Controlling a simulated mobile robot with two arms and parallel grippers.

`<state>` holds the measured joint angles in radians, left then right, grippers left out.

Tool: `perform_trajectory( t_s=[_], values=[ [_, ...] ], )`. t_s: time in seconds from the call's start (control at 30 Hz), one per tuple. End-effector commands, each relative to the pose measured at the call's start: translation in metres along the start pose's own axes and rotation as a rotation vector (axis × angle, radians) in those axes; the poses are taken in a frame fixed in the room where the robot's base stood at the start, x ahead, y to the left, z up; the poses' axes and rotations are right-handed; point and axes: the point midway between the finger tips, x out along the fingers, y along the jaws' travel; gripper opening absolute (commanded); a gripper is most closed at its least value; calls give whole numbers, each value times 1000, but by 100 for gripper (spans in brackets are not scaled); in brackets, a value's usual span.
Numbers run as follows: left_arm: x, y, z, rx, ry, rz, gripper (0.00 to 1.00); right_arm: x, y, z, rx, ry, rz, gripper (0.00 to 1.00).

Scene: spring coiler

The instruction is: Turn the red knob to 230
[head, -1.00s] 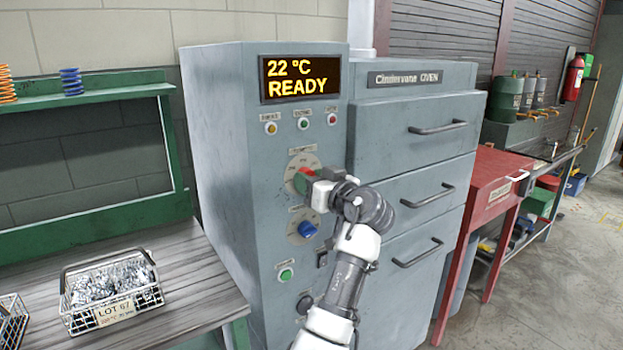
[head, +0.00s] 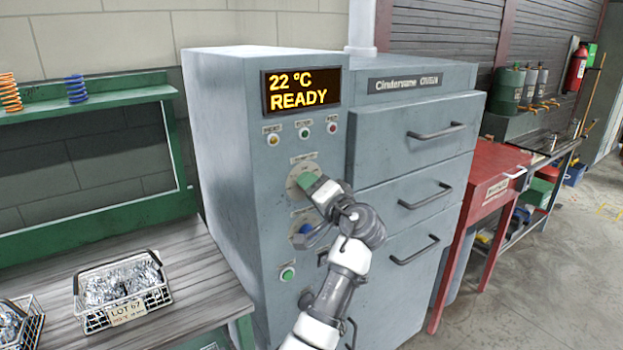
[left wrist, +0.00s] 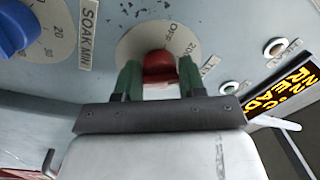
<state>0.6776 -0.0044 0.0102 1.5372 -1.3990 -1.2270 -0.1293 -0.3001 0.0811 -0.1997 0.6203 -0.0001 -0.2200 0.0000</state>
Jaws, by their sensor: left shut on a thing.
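The red knob (left wrist: 158,66) sits on a pale round dial (left wrist: 130,45) on the grey oven's front. In the left wrist view, "OFF" and "200" show on the dial beside the knob. My left gripper (left wrist: 158,75) has a green finger on each side of the knob and is shut on it. In the head view, my left gripper (head: 307,181) is at the upper dial and hides the knob. The oven display (head: 299,90) reads "22 °C READY". My right gripper is not in view.
A blue knob (left wrist: 14,28) marked "SOAK MIN" sits below the red one. A green button (head: 287,274) is lower on the panel. Drawers with handles (head: 436,131) are at the right. A wire basket (head: 122,318) stands on the bench at left.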

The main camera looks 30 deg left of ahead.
Motion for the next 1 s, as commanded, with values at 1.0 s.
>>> perform_trajectory(
  t_s=[1.0],
  values=[
    [0,2,2,516,32,11,17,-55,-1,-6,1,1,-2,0]
  ],
)
